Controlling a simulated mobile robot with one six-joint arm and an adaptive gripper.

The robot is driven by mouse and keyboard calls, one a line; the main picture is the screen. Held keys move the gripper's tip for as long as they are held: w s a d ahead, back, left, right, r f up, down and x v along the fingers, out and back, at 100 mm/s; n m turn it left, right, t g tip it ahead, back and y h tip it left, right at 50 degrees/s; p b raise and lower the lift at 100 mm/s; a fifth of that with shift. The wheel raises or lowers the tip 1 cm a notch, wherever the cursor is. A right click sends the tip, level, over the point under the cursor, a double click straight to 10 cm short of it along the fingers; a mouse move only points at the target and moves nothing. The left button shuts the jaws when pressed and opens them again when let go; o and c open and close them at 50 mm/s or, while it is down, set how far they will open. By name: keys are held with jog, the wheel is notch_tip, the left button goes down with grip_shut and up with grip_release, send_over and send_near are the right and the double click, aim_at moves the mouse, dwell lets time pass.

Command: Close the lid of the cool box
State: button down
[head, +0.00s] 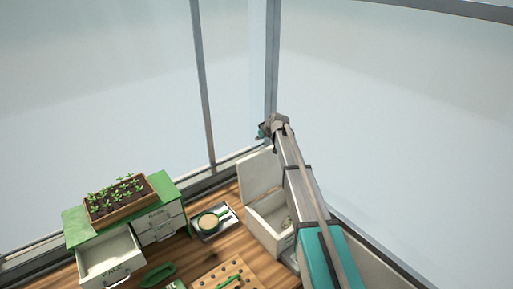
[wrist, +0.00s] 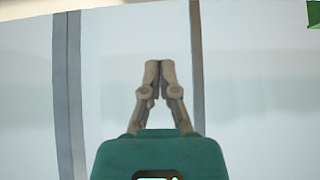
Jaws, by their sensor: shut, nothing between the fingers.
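The cool box (head: 262,232) is a white open box on the wooden worktop in the head view, with a small pale item inside. Its lid (head: 259,174) stands raised upright at the back edge. My arm passes over the right part of the box and hides some of it. My gripper (head: 263,131) is beyond and above the lid, apart from it in the picture. In the wrist view my gripper (wrist: 160,66) is shut and empty, with its fingertips together against the pale glass wall.
Left of the box are a tray with a round bowl (head: 208,221), a green-topped drawer unit (head: 75,227) with one drawer open, and a seedling planter (head: 122,208). A pegboard (head: 207,281) lies in front. Glass walls with grey posts (head: 204,85) enclose the back.

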jog(key=shift+f, duration=0.1)
notch_tip(320, 180, down, 8)
jog(key=w+a+b, duration=0.1)
jog(key=w+b, duration=0.1)
jog(key=b, duration=0.5)
jog(key=shift+a+r+b, duration=0.25)
jog(key=shift+a+b, duration=0.05)
dwell(0.4)
